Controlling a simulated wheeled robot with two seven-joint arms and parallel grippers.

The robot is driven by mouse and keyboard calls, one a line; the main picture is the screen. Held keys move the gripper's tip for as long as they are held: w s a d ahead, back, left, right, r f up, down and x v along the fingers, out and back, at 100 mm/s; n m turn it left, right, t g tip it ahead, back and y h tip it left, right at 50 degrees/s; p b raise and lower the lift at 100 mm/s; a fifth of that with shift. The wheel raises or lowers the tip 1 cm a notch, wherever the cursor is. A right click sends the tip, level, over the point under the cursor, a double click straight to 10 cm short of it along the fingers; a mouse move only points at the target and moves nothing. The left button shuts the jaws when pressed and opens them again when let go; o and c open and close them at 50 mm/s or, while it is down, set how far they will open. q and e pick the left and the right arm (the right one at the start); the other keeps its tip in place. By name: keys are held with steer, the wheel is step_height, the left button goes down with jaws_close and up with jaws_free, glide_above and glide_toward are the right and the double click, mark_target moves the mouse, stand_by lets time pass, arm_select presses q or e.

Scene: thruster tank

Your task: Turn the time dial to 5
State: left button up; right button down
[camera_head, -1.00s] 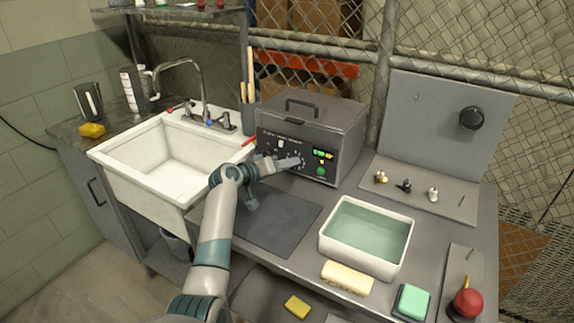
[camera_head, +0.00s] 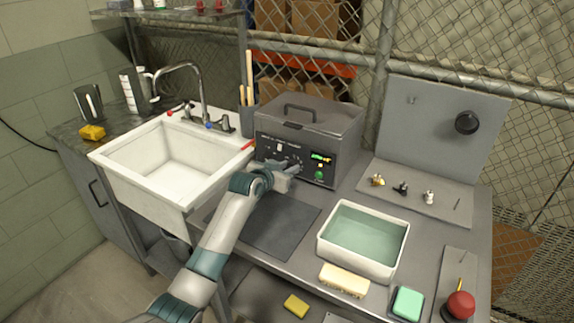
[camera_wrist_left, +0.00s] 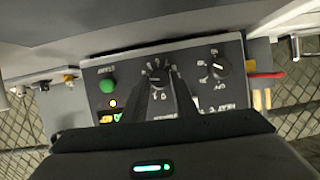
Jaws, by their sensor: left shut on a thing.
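The grey tank unit (camera_head: 318,125) stands at the back of the bench, with a dark front panel. My left gripper (camera_head: 292,170) is at this panel and hides part of it. In the left wrist view the panel appears upside down, and my left gripper (camera_wrist_left: 159,92) is shut on a round black dial (camera_wrist_left: 157,76), one finger on each side. A second black dial (camera_wrist_left: 220,67) is to the right, apart from the fingers. The small markings are too blurred to read a setting or name the held dial surely. My right gripper is out of view.
A green button (camera_wrist_left: 107,86) and a lit display (camera_head: 321,158) are beside the held dial. A white sink (camera_head: 170,155) is to the left. A water-filled white basin (camera_head: 330,243) is to the right. A dark mat (camera_head: 272,225) lies in front, clear.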

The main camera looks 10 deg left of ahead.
arm_select(q)
steer(key=shift+d+m+t+y+p, duration=0.15)
steer(key=shift+m+t+y+p, duration=0.15)
steer(key=shift+m+y+p, duration=0.5)
steer(key=shift+m, duration=0.5)
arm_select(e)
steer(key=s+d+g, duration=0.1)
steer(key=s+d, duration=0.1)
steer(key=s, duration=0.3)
arm_select(q)
steer(key=shift+s+d+f+m+t+y+b, duration=0.15)
steer(key=shift+m+t+y+b, duration=0.4)
steer(key=shift+m, duration=0.65)
steer(key=shift+m+y, duration=0.25)
steer(key=shift+m, duration=0.25)
steer(key=shift+m+t, duration=0.25)
steer(key=shift+m, duration=0.15)
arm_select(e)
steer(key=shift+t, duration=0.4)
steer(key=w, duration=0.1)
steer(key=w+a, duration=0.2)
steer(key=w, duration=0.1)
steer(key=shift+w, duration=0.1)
arm_select(q)
steer(key=o, duration=1.1)
steer(key=shift+c, duration=0.2)
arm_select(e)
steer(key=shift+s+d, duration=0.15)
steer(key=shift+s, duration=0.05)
